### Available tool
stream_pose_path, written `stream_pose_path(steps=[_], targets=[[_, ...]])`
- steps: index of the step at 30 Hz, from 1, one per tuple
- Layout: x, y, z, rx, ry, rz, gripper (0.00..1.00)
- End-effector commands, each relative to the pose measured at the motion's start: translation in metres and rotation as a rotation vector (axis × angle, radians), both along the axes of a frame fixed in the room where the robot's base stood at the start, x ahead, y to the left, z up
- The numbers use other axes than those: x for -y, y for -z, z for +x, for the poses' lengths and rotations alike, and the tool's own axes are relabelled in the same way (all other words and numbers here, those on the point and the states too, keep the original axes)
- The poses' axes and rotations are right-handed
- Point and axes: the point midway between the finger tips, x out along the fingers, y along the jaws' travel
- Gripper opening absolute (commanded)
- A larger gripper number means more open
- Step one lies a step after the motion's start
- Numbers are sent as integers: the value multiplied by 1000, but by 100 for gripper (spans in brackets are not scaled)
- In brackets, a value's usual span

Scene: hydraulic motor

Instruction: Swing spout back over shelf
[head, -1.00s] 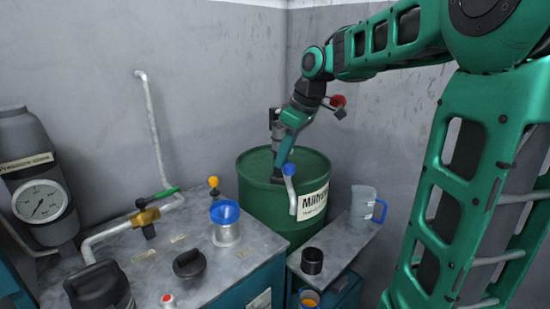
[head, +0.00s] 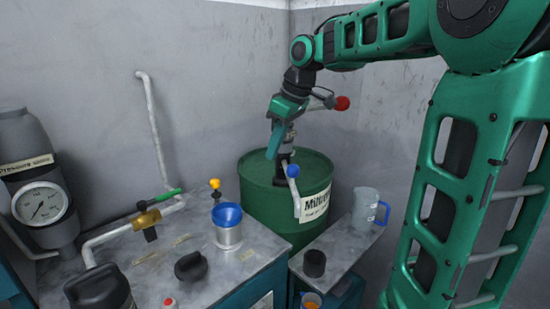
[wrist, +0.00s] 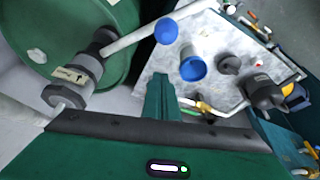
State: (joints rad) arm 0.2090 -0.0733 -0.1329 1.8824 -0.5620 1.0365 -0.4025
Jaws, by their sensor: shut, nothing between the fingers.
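A green barrel (head: 262,205) carries a grey pump with a pale spout (head: 296,198) and a blue ball knob (head: 292,171). The spout hangs in front of the barrel, left of its label. The small grey shelf (head: 338,258) lies to the lower right. In the wrist view, the spout (wrist: 140,37) runs from the dark pump body (wrist: 88,68) toward the upper right, past the blue knob (wrist: 166,30). My gripper (head: 272,155) is shut and empty, above the barrel and up and left of the knob. The shut fingers (wrist: 160,82) point toward the grey bench.
A clear jug (head: 366,208) with a blue handle and a black cup (head: 314,263) stand on the shelf. A blue-rimmed funnel (head: 227,222) stands on the grey bench (head: 150,275). A red-ended lever (head: 341,103) sticks out behind my wrist.

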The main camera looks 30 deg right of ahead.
Motion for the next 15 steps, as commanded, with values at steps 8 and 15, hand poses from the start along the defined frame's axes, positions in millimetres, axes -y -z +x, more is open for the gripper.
stream_pose_path(steps=[8, 15], targets=[[12, -54, -15, 5, -2, -3, 0], [14, -73, -20, 2, -4, 0, 0]])
